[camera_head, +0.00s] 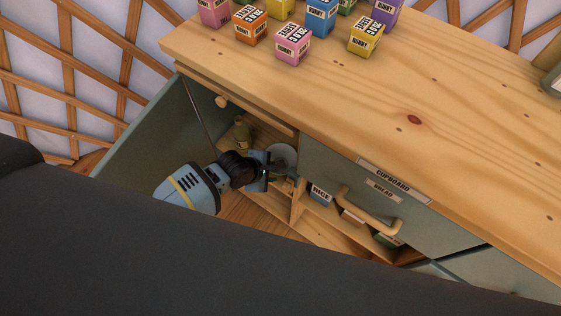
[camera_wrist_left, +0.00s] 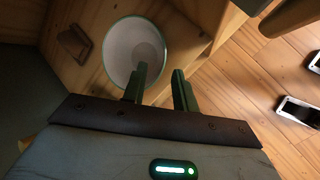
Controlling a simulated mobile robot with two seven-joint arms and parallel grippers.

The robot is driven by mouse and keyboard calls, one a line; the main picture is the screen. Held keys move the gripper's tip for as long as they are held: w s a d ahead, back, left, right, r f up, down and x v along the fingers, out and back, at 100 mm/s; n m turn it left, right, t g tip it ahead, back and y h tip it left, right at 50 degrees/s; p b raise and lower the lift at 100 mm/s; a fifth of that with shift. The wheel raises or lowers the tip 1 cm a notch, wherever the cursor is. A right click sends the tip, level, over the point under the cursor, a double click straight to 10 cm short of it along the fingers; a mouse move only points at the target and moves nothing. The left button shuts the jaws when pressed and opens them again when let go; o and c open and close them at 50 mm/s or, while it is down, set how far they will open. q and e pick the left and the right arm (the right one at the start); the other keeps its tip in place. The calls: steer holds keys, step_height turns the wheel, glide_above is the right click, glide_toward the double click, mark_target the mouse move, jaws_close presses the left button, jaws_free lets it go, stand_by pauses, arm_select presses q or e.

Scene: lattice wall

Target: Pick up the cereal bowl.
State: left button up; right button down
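The cereal bowl, white inside with a thin green rim, sits in the open cupboard; it shows in the left wrist view (camera_wrist_left: 126,44) and as a pale disc in the head view (camera_head: 284,156). My left gripper (camera_head: 274,173) reaches into the cupboard beside the bowl. In the left wrist view its two fingers (camera_wrist_left: 160,85) are apart with nothing between them. The left fingertip overlaps the bowl's lower right rim, and the other lies to the right of the bowl. I cannot tell whether either touches it. My right gripper is not in view.
The green cupboard door (camera_head: 150,130) stands open at left. A greenish jar (camera_head: 242,130) stands inside. A wooden divider (camera_head: 298,200) separates the rice box (camera_head: 320,194) and other packages. The wooden counter (camera_head: 400,110) overhangs, with several colored boxes (camera_head: 293,44) on top.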

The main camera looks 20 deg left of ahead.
arm_select(q)
steer(key=shift+b+x, duration=1)
steer(key=shift+x, duration=1.6)
steer(key=shift+d+f, duration=0.1)
steer(key=shift+f, duration=0.2)
jaws_close()
steer(key=shift+r, duration=0.1)
